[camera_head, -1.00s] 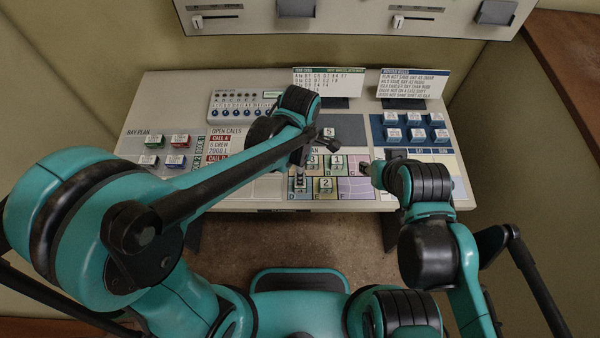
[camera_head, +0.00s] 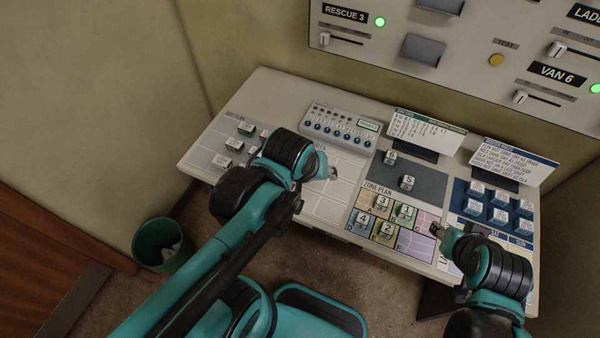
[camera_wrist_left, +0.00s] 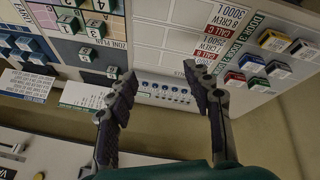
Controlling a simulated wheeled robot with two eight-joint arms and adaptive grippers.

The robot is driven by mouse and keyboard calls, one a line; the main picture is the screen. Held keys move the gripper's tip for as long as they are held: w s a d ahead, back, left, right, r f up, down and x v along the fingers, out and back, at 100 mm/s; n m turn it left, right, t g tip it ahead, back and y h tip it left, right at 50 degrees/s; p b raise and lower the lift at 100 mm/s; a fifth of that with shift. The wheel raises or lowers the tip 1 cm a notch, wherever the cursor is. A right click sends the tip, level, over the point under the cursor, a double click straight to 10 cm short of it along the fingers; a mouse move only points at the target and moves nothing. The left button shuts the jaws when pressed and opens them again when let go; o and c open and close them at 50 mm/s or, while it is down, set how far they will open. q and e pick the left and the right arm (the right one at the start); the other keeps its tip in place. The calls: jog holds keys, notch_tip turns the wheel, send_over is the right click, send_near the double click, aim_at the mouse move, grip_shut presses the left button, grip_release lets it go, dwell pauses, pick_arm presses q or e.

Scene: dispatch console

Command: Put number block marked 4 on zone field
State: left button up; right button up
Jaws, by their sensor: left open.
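The number block marked 4 (camera_head: 362,219) stands on the lower left field of the coloured zone plan (camera_head: 415,243). Blocks 3 (camera_head: 382,203), 1 (camera_head: 403,213) and 2 (camera_head: 386,230) stand on neighbouring fields. My left gripper (camera_head: 329,173) is over the pale panel left of the plan, apart from the blocks. In the left wrist view it (camera_wrist_left: 163,76) is open with nothing between its fingers. My right gripper (camera_head: 437,229) is at the plan's right side by the pink field; its opening is too small to tell.
Blocks 6 (camera_head: 390,157) and 5 (camera_head: 408,181) stand on the dark panel behind the plan. Blue-based blocks (camera_head: 499,196) stand at the right. Two upright cards (camera_head: 427,131) and a switch box (camera_head: 342,127) line the back. A green bin (camera_head: 160,245) stands on the floor.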

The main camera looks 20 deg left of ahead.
pick_arm(q)
jog(key=a+m, duration=0.1)
jog(key=s+a+m+t, duration=0.1)
jog(key=m, duration=0.1)
jog(key=a+m, duration=0.1)
jog(key=shift+s+a+r+t+y, duration=0.25)
jog(key=shift+s+a+t+y, duration=0.05)
jog(key=shift+s+t, duration=0.1)
